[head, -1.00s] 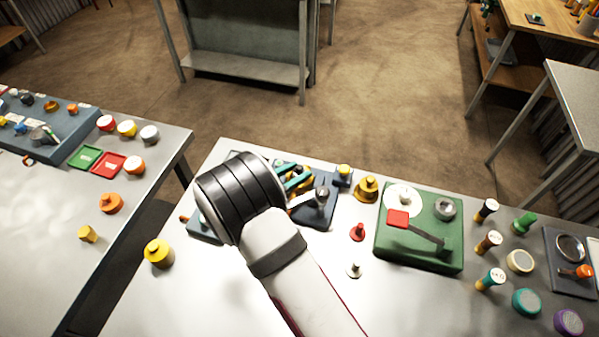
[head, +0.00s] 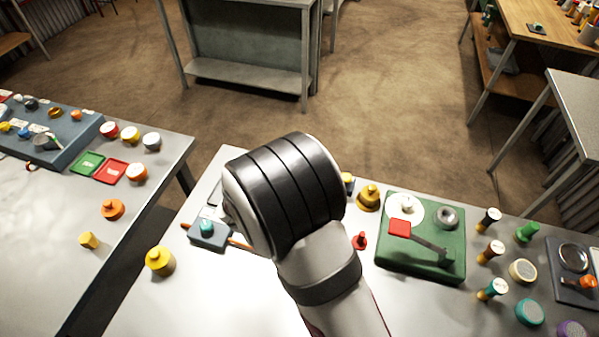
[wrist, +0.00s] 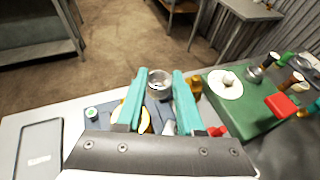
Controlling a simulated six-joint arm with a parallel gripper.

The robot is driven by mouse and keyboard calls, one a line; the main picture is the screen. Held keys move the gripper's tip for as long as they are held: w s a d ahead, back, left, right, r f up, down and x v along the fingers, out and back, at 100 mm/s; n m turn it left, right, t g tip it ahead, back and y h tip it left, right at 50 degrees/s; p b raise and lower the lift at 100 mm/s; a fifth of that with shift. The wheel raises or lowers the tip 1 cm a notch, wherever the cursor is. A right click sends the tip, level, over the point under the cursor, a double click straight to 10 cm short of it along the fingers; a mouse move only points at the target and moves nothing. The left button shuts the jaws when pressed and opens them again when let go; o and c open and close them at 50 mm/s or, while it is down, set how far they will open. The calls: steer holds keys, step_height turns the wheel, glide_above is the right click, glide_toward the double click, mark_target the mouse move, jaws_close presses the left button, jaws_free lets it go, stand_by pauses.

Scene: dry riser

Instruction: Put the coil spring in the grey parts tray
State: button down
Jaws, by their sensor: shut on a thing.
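The coil spring (wrist: 160,86), a round silvery piece, sits between the tips of my gripper's teal fingers (wrist: 158,77) in the wrist view. My gripper is shut on it. In the head view my thick black-and-white arm hides both the gripper and the spring. The grey parts tray (wrist: 40,150) lies flat on the table at the left of the wrist view, with a pale label on its floor. It is left of my gripper and apart from it. In the head view only a sliver of what looks like this tray shows beside my arm.
A dark blue-grey base with a teal knob (head: 208,229) stands left of my arm. A green board with a red-tipped lever (head: 421,250) is to the right, with a brass knob (head: 369,197) and a red peg (head: 360,241) between. The table's front left is mostly clear.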

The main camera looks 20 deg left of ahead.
steer(key=d+r, duration=0.4)
steer(key=d, duration=0.3)
steer(key=w+a+f+n+y, duration=0.1)
steer(key=a+f+n+y, duration=0.2)
steer(key=a, duration=0.7)
steer(key=w+a+f+n+y, duration=0.2)
steer(key=a+f+n+y, duration=0.1)
steer(key=a, duration=0.7)
steer(key=w+a+f+n+y, duration=0.1)
steer(key=a+f+n+y, duration=0.2)
steer(key=a, duration=0.7)
steer(key=shift+w+f+y, duration=0.25)
steer(key=shift+f+y, duration=0.55)
steer(key=shift+f, duration=0.5)
step_height(320, 180, down, 6)
steer(key=shift+f, duration=0.15)
steer(key=c, duration=0.5)
jaws_free()
